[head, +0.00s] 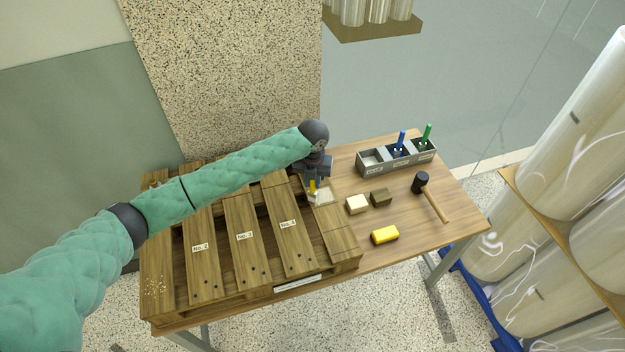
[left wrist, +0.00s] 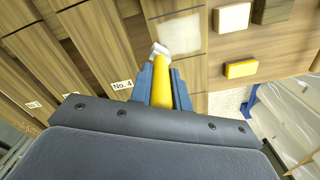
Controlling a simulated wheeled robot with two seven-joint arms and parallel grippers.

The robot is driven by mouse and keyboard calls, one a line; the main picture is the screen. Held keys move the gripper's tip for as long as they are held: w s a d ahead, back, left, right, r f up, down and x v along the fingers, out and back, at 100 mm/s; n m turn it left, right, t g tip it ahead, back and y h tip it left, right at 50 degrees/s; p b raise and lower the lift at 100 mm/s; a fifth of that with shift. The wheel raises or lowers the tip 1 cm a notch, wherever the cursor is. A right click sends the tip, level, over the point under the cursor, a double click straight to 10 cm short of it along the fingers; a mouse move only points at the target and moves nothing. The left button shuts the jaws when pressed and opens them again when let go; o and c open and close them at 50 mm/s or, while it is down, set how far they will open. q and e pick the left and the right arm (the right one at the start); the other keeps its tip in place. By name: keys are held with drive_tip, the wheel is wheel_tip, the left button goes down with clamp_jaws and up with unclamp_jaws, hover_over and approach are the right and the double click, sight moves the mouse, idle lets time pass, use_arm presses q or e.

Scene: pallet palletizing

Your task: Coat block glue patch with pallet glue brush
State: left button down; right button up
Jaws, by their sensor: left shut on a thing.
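My left gripper (head: 314,178) is shut on the yellow-handled glue brush (head: 312,187), over the right part of the wooden pallet (head: 331,236). In the left wrist view the brush (left wrist: 161,92) stands between the blue fingers (left wrist: 162,88), its pale bristle end pointing away from me. A pale square glue patch (left wrist: 182,33) lies on the pallet wood just beyond and right of the bristles; it also shows in the head view (head: 324,197). The bristles look at or close to the patch's lower left edge; I cannot tell whether they touch it. My right gripper is not in view.
A pale block (head: 357,204), a brown block (head: 380,197), a yellow block (head: 385,235) and a mallet (head: 421,184) lie on the table (head: 410,222). A grey bin (head: 373,168) holds blue and green brushes. Boards labelled No. 2 to No. 4 span the pallet.

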use_arm(q)
drive_tip(key=shift+f, duration=0.15)
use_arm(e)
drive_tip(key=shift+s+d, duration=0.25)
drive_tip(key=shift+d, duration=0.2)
use_arm(q)
drive_tip(key=shift+d, duration=0.1)
